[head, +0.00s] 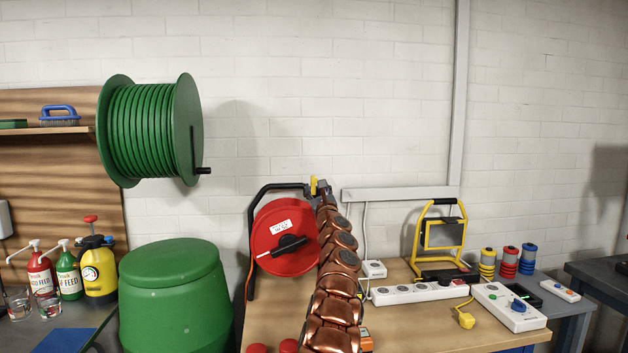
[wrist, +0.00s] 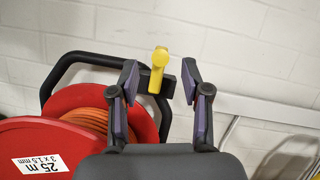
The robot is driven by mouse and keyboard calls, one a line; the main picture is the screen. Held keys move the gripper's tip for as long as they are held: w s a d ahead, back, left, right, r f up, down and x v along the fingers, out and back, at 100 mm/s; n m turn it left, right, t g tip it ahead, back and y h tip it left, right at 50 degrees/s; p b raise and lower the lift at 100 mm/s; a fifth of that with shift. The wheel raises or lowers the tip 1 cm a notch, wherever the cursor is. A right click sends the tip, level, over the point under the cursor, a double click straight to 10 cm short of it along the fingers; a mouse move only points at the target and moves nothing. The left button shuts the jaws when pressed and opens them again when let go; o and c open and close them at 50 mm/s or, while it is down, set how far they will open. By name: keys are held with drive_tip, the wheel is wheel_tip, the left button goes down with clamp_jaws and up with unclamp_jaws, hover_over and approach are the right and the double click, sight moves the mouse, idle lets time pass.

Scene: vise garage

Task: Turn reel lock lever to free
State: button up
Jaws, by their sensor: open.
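The red cable reel (head: 285,238) with orange cable and a black frame stands on the wooden bench. Its yellow lock lever (head: 313,186) is at the top right of the frame. In the wrist view the lever (wrist: 158,70) rises from a dark bracket, with its rounded head up. My gripper (wrist: 160,78) is open, one finger on each side of the lever, with a visible gap on both sides. In the head view my copper-coloured arm reaches up to the lever, and the fingers (head: 323,187) are small there.
A grey trunking (head: 400,194) runs along the white brick wall right of the reel. A power strip (head: 418,291), a yellow work lamp (head: 438,240) and a socket box (head: 509,306) occupy the bench to the right. A green barrel (head: 175,295) stands left of the reel.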

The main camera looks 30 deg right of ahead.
sight(315, 181)
drive_tip(key=shift+w+d+r, duration=0.25)
drive_tip(key=shift+w+r, duration=0.1)
drive_tip(key=shift+r, duration=0.05)
drive_tip(key=shift+w+d+p, duration=0.25)
drive_tip(key=shift+w+p, duration=0.4)
drive_tip(key=shift+w+r+p, duration=0.5)
drive_tip(key=shift+r+p, duration=0.05)
drive_tip(key=shift+p, duration=0.1)
drive_tip(key=shift+w+d+f+p, duration=0.1)
drive_tip(key=shift+w+d+p, duration=0.15)
drive_tip(key=shift+w+p, duration=0.4)
drive_tip(key=shift+c, duration=0.3)
clamp_jaws()
